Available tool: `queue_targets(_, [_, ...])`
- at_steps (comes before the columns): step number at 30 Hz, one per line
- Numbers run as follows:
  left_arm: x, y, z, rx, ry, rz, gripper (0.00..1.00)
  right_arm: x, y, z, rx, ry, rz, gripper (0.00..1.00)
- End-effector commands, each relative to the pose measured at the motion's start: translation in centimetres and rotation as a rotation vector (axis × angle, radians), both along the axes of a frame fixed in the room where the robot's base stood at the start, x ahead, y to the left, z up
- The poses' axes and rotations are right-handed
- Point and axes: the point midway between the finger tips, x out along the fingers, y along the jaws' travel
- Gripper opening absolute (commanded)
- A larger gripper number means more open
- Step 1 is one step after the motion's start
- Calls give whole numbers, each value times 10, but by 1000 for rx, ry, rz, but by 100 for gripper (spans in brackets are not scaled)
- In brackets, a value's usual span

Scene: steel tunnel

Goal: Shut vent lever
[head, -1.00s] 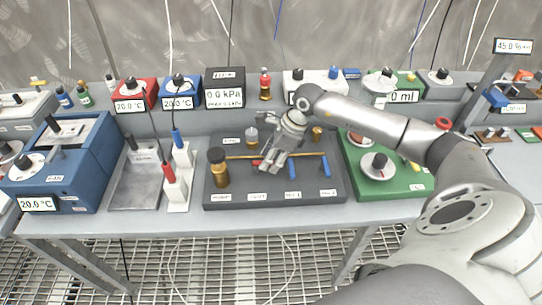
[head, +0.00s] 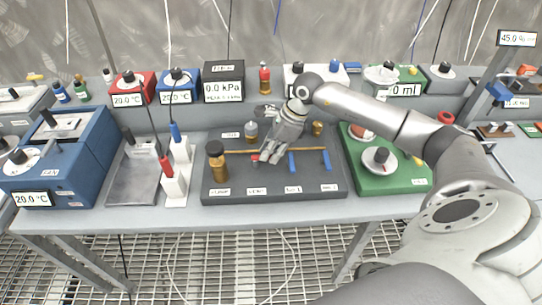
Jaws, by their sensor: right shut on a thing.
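A dark manifold board (head: 232,190) stands on the bench with a brass pipe (head: 240,152) along it. A small red lever (head: 254,160) shows on the pipe, above the second label from the left. Two blue levers, one at the middle (head: 292,161) and one at the right (head: 326,160), hang from the pipe, pointing toward the front. My right gripper (head: 268,157) comes down over the pipe at the red lever, shut on it; the fingers hide part of the lever. The labels are too small to read surely. My left gripper is out of view.
A brass bottle-like fitting (head: 216,162) with a black knob stands at the board's left. A green unit with a dial (head: 385,175) is close on the right. A white stand (head: 177,180) is left of the board. A pressure box (head: 224,88) stands behind.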

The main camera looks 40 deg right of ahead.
Motion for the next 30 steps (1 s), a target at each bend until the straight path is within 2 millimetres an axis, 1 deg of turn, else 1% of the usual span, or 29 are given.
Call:
queue_targets(1, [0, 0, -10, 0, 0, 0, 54, 3, -1, -3, 1, -6, 17, 0])
queue_targets(3, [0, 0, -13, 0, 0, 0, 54, 3, -1, -2, 2, -5, 42, 0])
queue_targets(14, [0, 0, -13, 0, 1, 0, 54, 3, -1, 1, 1, -5, 63, 0])
queue_targets(15, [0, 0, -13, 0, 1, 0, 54, 3, -1, 1, 1, -5, 63, 18])
queue_targets(19, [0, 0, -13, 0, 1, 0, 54, 3, -1, 1, 1, -4, 63, 35])
queue_targets(27, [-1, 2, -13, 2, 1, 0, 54, 3, -2, 0, 1, -3, 62, 36])
queue_targets(30, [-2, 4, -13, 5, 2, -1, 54, 2, -3, 3, 0, -3, 61, 36])
